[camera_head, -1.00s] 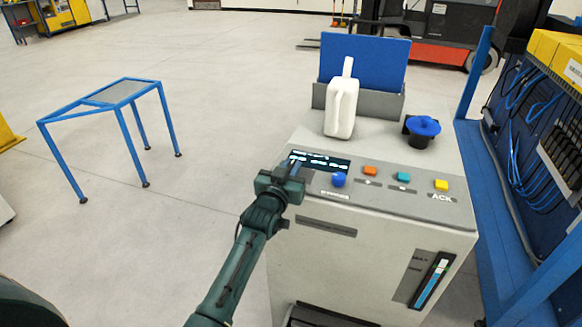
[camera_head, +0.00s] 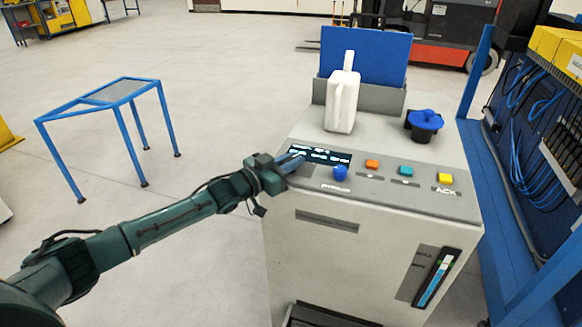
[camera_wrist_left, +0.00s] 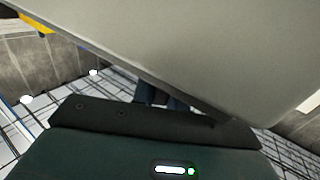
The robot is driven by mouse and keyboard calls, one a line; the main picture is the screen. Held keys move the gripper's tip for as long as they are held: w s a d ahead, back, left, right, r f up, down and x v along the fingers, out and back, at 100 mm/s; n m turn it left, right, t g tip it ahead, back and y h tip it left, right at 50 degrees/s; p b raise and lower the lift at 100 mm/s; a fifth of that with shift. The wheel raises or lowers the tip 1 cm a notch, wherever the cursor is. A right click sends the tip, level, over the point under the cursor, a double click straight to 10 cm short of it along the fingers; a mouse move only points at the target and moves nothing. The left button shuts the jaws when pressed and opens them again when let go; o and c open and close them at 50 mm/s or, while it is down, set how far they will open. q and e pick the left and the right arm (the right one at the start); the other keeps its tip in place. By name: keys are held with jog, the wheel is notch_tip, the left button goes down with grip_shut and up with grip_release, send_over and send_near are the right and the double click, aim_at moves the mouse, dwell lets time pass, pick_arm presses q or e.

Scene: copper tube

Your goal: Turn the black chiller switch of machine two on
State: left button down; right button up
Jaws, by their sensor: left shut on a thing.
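A grey machine stands at right, with a sloped control panel (camera_head: 432,204). The panel has a dark display (camera_head: 322,156), a blue knob (camera_head: 340,173) and orange (camera_head: 372,164), teal (camera_head: 406,170) and yellow (camera_head: 445,179) buttons. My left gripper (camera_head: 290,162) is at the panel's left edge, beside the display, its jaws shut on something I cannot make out. In the left wrist view the fingers (camera_wrist_left: 160,97) are partly hidden behind a large grey surface (camera_wrist_left: 200,50). I cannot identify a black chiller switch in either view. My right gripper is not in view.
A white jug (camera_head: 342,102) and a blue-topped black container (camera_head: 424,123) stand on the machine, before an upright blue panel (camera_head: 364,58). A blue frame with cables (camera_head: 545,150) stands close at right. A blue-legged stand (camera_head: 110,92) is at left, with clear floor between.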

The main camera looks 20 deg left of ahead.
pick_arm(q)
jog(key=shift+w+a+m+g+h+b, duration=0.15)
jog(key=shift+m+g+h+b, duration=0.5)
jog(key=shift+h, duration=0.25)
jog(key=shift+m+g+h+b, duration=0.55)
jog(key=shift+m+g+h, duration=0.4)
jog(key=shift+m+h, duration=0.1)
jog(key=shift+m+g+h+b, duration=0.75)
jog(key=shift+m+g, duration=0.05)
jog(key=shift+g, duration=0.3)
jog(key=shift+r+m+g+h+b, duration=0.1)
jog(key=shift+m+g+h+b, duration=0.3)
jog(key=shift+g, duration=0.1)
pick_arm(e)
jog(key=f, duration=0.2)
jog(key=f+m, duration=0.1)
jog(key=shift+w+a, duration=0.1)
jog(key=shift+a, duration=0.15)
pick_arm(q)
jog(key=shift+r+g, duration=0.1)
jog(key=shift+g, duration=0.2)
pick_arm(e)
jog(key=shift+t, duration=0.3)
pick_arm(q)
jog(key=c, duration=1.4)
grip_release()
